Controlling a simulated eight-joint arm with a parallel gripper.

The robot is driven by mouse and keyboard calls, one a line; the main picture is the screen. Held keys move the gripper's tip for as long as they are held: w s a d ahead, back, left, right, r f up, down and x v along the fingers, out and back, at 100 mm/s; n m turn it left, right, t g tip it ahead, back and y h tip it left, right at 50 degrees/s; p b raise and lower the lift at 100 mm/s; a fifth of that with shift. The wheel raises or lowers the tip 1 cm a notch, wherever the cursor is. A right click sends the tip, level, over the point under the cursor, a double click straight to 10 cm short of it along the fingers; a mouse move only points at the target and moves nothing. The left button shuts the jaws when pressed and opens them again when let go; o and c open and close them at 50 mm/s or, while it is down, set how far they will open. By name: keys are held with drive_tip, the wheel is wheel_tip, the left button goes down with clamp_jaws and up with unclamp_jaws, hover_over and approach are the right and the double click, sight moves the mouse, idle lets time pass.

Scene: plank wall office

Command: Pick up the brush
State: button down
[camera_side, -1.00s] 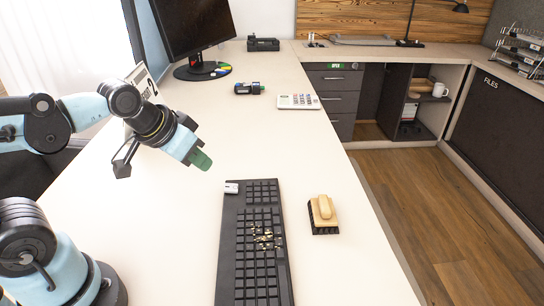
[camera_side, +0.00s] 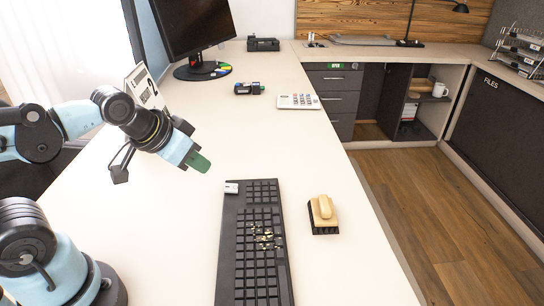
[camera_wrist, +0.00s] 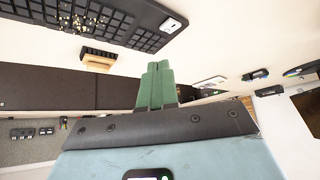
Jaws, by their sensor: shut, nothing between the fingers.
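The brush (camera_side: 323,211) has a pale wooden handle and block with dark bristles facing down. It lies on the white desk to the right of the keyboard, and shows in the wrist view (camera_wrist: 98,57) at the upper left. My gripper (camera_side: 202,163) has green fingers, shut with nothing between them. It hangs above the desk, up and left of the brush and apart from it. In the wrist view the green fingers (camera_wrist: 157,84) stand together at the centre.
A black keyboard (camera_side: 250,240) with crumbs on it lies between my arm and the brush. A small white device (camera_side: 231,188) sits on its far left corner. A calculator (camera_side: 299,101) and a monitor (camera_side: 195,28) stand further back. The desk's right edge is close to the brush.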

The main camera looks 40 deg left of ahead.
drive_tip(key=c, duration=1.8)
unclamp_jaws()
drive_tip(key=shift+c, duration=0.2)
drive_tip(key=o, duration=1.8)
drive_tip(key=shift+o, duration=0.2)
drive_tip(key=m+g+h, duration=0.3)
drive_tip(key=m+g, duration=0.1)
drive_tip(key=m, duration=0.6)
hover_over(324, 203)
drive_tip(key=s+a, duration=0.2)
wheel_tip(324, 203, down, 2)
drive_tip(key=x, duration=0.5)
drive_tip(key=shift+s+a+f, duration=0.1)
drive_tip(key=shift+s+f, duration=0.1)
drive_tip(key=shift+f, duration=0.1)
drive_tip(key=shift+a+x, duration=0.2)
drive_tip(key=shift+x, duration=2.6)
